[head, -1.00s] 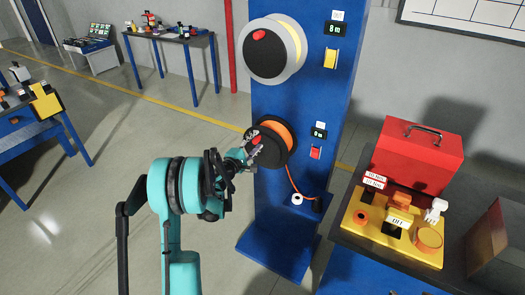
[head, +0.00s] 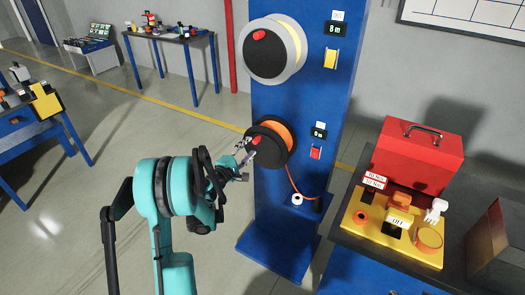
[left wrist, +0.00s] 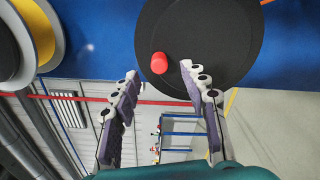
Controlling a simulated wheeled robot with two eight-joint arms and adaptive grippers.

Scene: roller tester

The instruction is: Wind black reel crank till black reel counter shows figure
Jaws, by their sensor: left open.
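The black reel (head: 266,147) with orange cable is mounted low on the blue column. Its red crank knob (head: 255,141) sits near the upper part of the black disc. The black reel counter (head: 319,131) is to its right; its small figure is too small to read surely. My left gripper (head: 245,151) is open in front of the disc's left side, empty. My right gripper is not in view.
A grey-rimmed reel (head: 272,49) with its own red knob and counter (head: 335,29) is above. A red latch-like block (head: 315,153) sits under the lower counter. A bench at right holds a red toolbox (head: 417,155) and yellow panel (head: 388,232).

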